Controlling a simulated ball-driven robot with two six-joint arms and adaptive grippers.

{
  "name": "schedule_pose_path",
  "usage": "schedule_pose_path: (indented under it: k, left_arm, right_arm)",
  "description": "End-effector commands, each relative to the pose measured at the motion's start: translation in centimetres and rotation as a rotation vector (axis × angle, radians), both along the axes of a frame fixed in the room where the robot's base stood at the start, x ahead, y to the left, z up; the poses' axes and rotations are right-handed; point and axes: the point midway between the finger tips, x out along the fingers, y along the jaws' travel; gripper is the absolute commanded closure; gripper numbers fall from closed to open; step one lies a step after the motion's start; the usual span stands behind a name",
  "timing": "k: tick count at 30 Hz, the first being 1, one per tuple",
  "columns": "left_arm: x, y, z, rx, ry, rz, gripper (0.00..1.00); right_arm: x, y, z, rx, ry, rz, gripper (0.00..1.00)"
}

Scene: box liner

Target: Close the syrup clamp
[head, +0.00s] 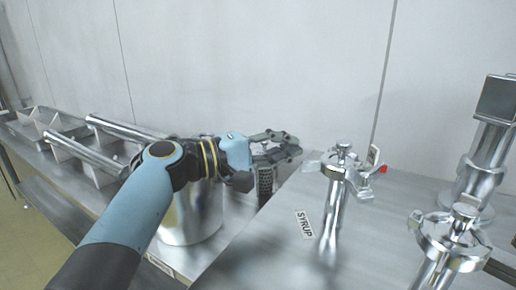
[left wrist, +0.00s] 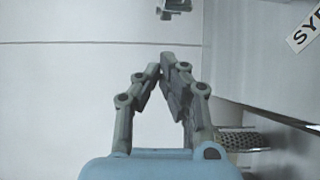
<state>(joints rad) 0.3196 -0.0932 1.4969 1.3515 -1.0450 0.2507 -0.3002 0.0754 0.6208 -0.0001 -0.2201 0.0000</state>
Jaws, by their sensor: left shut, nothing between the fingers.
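The syrup clamp (head: 345,172) is a shiny metal clamp around the top of an upright pipe, behind and right of the SYRUP label (head: 304,224). A lever with a red tip (head: 383,169) sticks out at its right side; I cannot tell how far it is closed. My left gripper (head: 296,147) is shut and empty, left of the clamp and apart from it. In the left wrist view the fingertips (left wrist: 162,72) converge, and a small metal part (left wrist: 175,7) shows beyond them at the top edge. My right gripper is not in view.
A second clamped pipe (head: 450,240) stands at the front right, with a tall metal column (head: 487,150) behind it. A metal pot (head: 190,215) and a perforated cylinder (head: 265,182) stand below my left arm. Divided metal trays (head: 60,125) are at the far left.

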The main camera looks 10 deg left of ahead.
Motion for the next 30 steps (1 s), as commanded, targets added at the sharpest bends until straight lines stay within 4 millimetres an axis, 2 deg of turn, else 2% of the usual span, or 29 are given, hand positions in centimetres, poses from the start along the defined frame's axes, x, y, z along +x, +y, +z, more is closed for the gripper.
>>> schedule_pose_path:
  k: [3,9,30]
  left_arm:
    - [-2.0,-0.3,0.2,-0.001,0.002,0.000,1.00]
    - [-3.7,-0.6,0.0,0.000,0.000,0.001,1.00]
    - [-4.9,-0.9,-0.1,-0.002,0.003,-0.005,1.00]
  right_arm:
    - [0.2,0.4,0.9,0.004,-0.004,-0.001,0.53]
    - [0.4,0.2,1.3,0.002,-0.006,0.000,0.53]
    - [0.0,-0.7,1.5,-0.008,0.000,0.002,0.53]
